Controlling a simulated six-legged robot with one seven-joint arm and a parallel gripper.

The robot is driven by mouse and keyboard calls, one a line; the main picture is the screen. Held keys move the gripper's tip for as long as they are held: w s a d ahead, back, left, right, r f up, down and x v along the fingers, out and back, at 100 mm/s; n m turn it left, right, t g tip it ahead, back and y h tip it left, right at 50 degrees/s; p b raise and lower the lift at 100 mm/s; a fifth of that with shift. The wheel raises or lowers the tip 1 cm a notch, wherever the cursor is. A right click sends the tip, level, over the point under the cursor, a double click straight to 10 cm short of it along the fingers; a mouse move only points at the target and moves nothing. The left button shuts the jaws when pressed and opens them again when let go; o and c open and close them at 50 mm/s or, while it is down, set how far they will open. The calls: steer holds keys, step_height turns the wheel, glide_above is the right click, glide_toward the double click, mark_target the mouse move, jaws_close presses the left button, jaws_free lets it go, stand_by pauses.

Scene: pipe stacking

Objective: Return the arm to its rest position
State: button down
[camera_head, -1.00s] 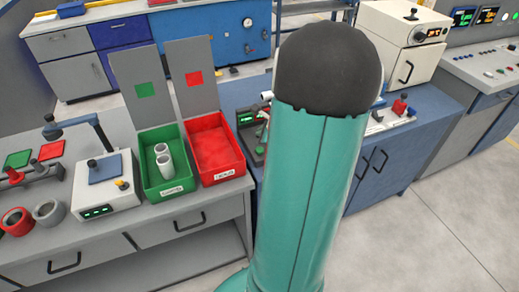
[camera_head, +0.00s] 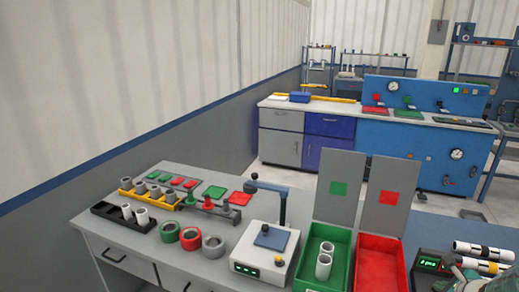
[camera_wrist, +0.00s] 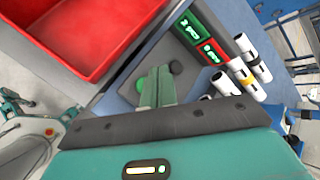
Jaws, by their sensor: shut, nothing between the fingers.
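My gripper (camera_wrist: 157,88) shows in the wrist view with its teal fingers together and nothing between them. It is above a grey and dark device with a round green button (camera_wrist: 175,67), close to the blue bench top; I cannot tell whether it touches the device. In the head view only a teal part of my arm shows at the bottom right corner, next to the white pipes with black and yellow bands (camera_head: 482,250). The rest of the arm is out of that view.
A green bin (camera_head: 342,250) holds two white pipes (camera_head: 324,262). An empty red bin (camera_head: 380,265) stands beside it, and its red wall (camera_wrist: 118,62) is near my gripper. A display box (camera_wrist: 205,38) and banded pipes lie close on the right. Grey floor shows at left in the wrist view.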

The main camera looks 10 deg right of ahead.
steer(key=w+a+r+n+y, duration=0.15)
steer(key=a+r+n, duration=0.3)
steer(key=a, duration=0.45)
steer(key=w+a+r+n+g+y, duration=0.1)
steer(key=w+a+r+n, duration=0.15)
steer(key=a+n, duration=0.45)
steer(key=w+a+r+n+y, duration=0.2)
steer(key=a+r+n, duration=0.2)
steer(key=a, duration=0.6)
steer(key=s+a+r+n+g+h, duration=0.1)
steer(key=s+a+r+n, duration=0.1)
steer(key=s+a+n, duration=0.4)
steer(key=s+a+r+n+g, duration=0.1)
steer(key=s+a+r+n, duration=0.2)
steer(key=s+a+n, duration=0.3)
steer(key=a+n, duration=0.2)
steer(key=n, duration=0.1)
steer(key=shift+s+a+r+h, duration=0.15)
steer(key=shift+s+a+h, duration=0.15)
steer(key=shift+s+h, duration=0.1)
steer(key=shift+d, duration=0.15)
